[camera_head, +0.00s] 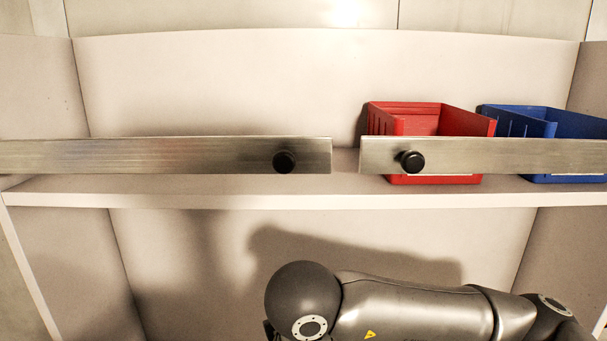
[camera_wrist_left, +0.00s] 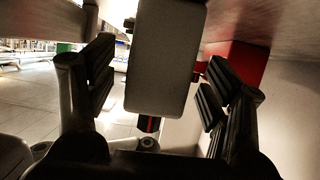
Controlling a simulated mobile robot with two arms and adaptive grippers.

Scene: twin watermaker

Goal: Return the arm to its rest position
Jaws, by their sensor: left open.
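My left gripper (camera_wrist_left: 157,85) shows in the left wrist view with its two dark padded fingers spread wide apart. A grey rounded block (camera_wrist_left: 163,55) appears between the fingers; neither finger is seen closed on it. I cannot tell how far away it is or whether it is part of my own body. In the head view an arm link of mine (camera_head: 410,305) lies across the lower right, below the shelf. No gripper fingers show in the head view, and my right gripper is not seen.
A pale shelf (camera_head: 280,195) holds a red bin (camera_head: 450,121) and a blue bin (camera_head: 520,125) at right. Two metal bars with black knobs (camera_head: 285,161) cross in front. The left wrist view shows tiled floor (camera_wrist_left: 35,100) at left and a red surface (camera_wrist_left: 240,62) at right.

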